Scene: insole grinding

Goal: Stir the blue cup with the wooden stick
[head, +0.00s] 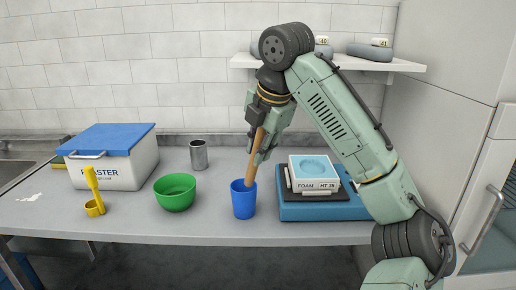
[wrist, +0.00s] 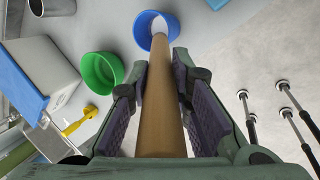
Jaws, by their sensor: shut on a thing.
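The blue cup (head: 243,202) stands upright on the table, right of the green bowl. The wooden stick (head: 253,163) slants slightly from my gripper down to the cup, and its lower end is inside the cup's mouth. My gripper (head: 262,150) is above the cup, shut on the stick. In the wrist view the stick (wrist: 158,95) runs between the fingers of my gripper (wrist: 160,95) to the blue cup (wrist: 150,22), where something whitish shows inside. The stick's tip is hidden in the cup.
A green bowl (head: 175,195) and a yellow scoop (head: 95,195) stand left of the cup, with a white plaster box (head: 110,170) with blue lid behind. A metal cup (head: 198,155) stands at the back. A blue device (head: 320,208) bearing foam is at right. The table's front edge is close to the cup.

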